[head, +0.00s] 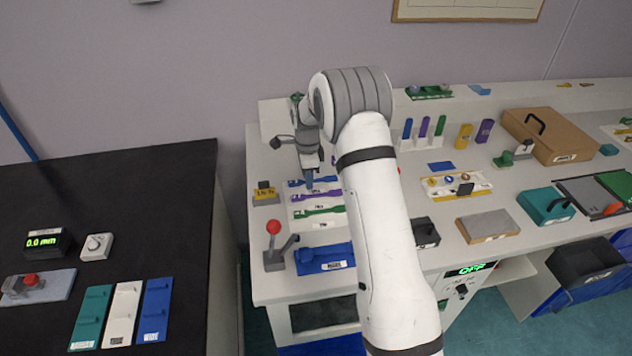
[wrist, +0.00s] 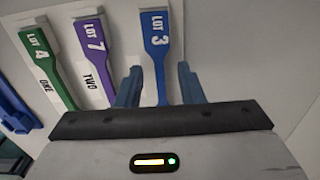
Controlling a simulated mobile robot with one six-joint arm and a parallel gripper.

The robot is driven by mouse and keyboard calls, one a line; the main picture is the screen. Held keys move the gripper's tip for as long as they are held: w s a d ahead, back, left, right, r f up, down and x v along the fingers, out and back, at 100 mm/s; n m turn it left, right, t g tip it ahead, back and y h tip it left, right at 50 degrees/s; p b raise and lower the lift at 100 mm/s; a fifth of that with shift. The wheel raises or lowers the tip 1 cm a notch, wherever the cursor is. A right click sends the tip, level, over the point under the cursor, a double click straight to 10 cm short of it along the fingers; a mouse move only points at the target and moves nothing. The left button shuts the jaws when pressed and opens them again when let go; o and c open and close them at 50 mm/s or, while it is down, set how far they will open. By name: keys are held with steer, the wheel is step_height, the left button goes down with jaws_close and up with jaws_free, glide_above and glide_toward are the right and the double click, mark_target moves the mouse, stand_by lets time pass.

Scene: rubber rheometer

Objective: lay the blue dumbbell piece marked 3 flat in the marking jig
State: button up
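The blue dumbbell piece marked LOT 3 (wrist: 157,45) lies flat on a white board in the wrist view. In the head view its blue end (head: 296,183) shows beside my gripper. My gripper (wrist: 159,85) is open, with one blue finger on each side of the piece's narrow part and a gap to each. In the head view my gripper (head: 309,182) points down over the board. A blue block with a label (head: 325,258) stands in front of the board; it may be the marking jig, but its label is too small to read.
A purple piece marked 7 (wrist: 92,50) and a green piece marked 4 (wrist: 45,60) lie beside the blue one. A red-knobbed lever device (head: 274,240) stands front left. A white tray (head: 435,188) and grey slab (head: 487,224) lie to the right.

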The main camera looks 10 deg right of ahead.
jaws_close()
stand_by(0.4)
